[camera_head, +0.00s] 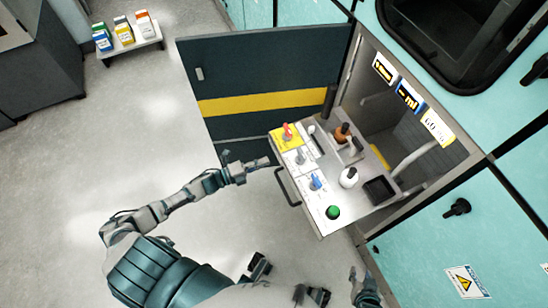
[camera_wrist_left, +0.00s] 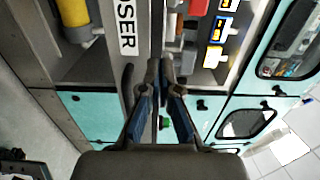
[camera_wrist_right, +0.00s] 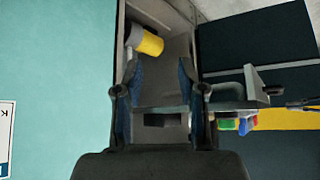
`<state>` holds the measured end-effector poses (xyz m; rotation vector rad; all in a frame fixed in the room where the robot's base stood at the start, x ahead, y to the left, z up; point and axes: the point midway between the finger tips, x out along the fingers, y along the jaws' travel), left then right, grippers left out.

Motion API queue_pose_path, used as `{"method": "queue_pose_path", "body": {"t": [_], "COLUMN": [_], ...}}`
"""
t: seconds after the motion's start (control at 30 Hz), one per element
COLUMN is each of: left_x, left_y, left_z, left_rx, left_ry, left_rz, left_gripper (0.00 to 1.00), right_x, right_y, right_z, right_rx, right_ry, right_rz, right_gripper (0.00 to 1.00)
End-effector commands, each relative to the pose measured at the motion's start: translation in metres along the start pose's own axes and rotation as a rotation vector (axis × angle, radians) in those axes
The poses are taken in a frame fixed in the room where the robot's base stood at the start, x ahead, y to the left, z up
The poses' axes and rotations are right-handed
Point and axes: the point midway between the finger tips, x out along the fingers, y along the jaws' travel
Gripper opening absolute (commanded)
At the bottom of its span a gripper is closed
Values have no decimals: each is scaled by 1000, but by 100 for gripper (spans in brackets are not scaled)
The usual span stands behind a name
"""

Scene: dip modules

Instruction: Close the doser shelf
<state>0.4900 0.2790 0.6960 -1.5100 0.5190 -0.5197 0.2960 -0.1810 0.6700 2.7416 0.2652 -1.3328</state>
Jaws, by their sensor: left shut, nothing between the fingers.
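The doser shelf (camera_head: 322,222) is pulled out of its bay in the teal cabinet, with a dark handle (camera_head: 287,188) on its front. It carries coloured knobs, bottles and a black tray. In the left wrist view, its front label reading "OSER" (camera_wrist_left: 127,28) stands just ahead of the fingers. My left gripper (camera_head: 268,162) is shut and empty at the shelf's front, near the yellow-panel corner; I cannot tell whether it touches. It also shows in the left wrist view (camera_wrist_left: 160,70). My right gripper (camera_head: 355,275) is low, apart from the shelf; its fingers are open and empty in the right wrist view (camera_wrist_right: 160,75).
A dark door (camera_head: 235,75) with a yellow stripe stands open left of the bay. Teal panels with dark knobs (camera_head: 457,207) flank it on the right. A small stand (camera_head: 130,48) with several coloured boxes is at the back left. The floor left of the shelf is clear.

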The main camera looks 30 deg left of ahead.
Motion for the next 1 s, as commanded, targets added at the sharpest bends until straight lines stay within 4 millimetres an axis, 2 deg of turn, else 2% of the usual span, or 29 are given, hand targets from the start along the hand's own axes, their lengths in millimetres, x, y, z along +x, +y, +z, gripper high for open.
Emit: {"method": "queue_pose_path", "body": {"t": [0.1,0.3,0.8,1.0], "left_x": [21,40,45,59], "left_y": [1,1,1,0], "left_z": [0,0,0,0], "left_rx": [0,0,-1,1], "left_ry": [0,-1,-1,-1], "left_rz": [-1,0,0,-1], "left_gripper": [0,0,0,0], "right_x": [4,6,8,10], "right_y": [-2,-4,-4,-5], "right_z": [-10,-22,-25,-30], "right_rx": [-1,-1,-2,-1], "right_ry": [57,120,135,170], "right_rz": [-4,-8,-8,-10], "right_gripper": [40,40,40,40]}}
